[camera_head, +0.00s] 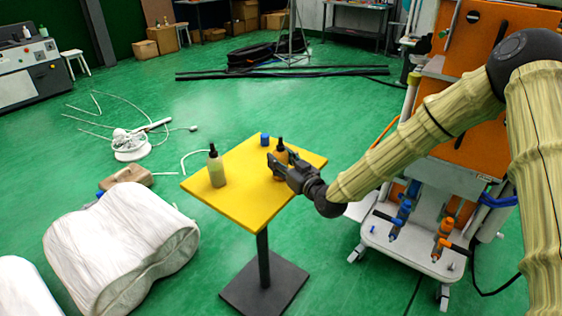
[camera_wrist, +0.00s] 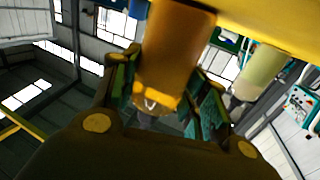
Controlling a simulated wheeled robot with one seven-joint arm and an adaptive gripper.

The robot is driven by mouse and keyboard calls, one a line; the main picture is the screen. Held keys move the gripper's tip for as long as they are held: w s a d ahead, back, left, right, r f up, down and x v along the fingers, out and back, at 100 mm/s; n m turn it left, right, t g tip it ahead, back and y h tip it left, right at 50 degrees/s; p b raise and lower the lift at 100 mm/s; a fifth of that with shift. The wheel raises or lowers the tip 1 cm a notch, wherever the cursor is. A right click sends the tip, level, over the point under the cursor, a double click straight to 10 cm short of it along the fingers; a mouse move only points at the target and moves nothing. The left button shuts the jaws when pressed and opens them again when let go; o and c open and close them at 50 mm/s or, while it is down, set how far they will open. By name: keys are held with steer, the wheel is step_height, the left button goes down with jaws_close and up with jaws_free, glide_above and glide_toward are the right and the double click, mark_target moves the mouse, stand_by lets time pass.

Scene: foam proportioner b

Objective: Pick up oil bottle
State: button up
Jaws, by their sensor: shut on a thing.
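An amber bottle with a dark nozzle top (camera_head: 281,153) is over the yellow table (camera_head: 245,212), near its middle. My gripper (camera_head: 276,164) reaches in from the right and is shut on this bottle. In the wrist view the amber bottle (camera_wrist: 180,45) lies between the two fingers of my gripper (camera_wrist: 165,88). The gripper hides its lower part in the head view, so I cannot tell whether it touches the table. A pale green bottle with a black top (camera_head: 216,170) stands upright to the left, apart from my gripper; it also shows in the wrist view (camera_wrist: 260,73). No label is readable.
A small blue object (camera_head: 265,139) stands at the table's back edge. An orange-panelled wheeled cart (camera_head: 420,240) with blue and orange fittings stands close on the right, below my arm. A white padded bundle (camera_head: 118,240) lies on the floor at left. Green floor behind the table is mostly free.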

mark_target(283, 151)
steer(key=shift+r, duration=0.2)
steer(key=shift+r, duration=1.6)
steer(key=s+d+r, duration=0.1)
steer(key=s+d, duration=0.2)
steer(key=s, duration=1.2)
steer(key=shift+s+d+r+b, duration=0.2)
steer(key=shift+b, duration=0.1)
steer(key=shift+s, duration=0.1)
steer(key=shift+o, duration=0.8)
